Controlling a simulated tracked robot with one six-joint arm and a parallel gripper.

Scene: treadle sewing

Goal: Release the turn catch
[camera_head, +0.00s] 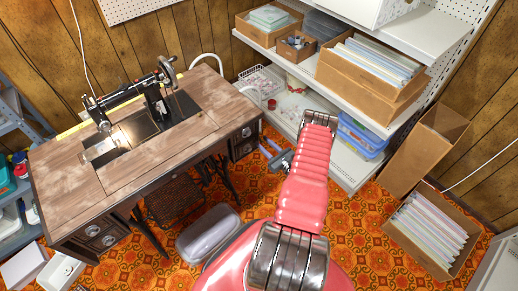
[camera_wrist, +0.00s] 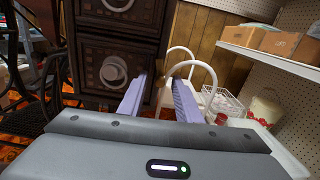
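The treadle sewing table (camera_head: 75,175) has a black sewing machine (camera_head: 125,97) on top. Dark carved drawers (camera_wrist: 90,50) under its right end show in the wrist view. A pale round knob (camera_wrist: 113,72) is on the lower drawer front, and another (camera_wrist: 118,4) is above it. I cannot tell which part is the turn catch. My gripper (camera_wrist: 158,85) is open and empty, with its two lilac fingers apart. Its fingertips are right of the lower knob, and it seems apart from the drawers. In the head view my gripper (camera_head: 274,152) is low, right of the table.
Shelves (camera_head: 350,85) with boxes of papers stand right of my arm. A white curved-frame item (camera_wrist: 195,65) and a wire basket (camera_wrist: 222,102) are beyond my fingers.

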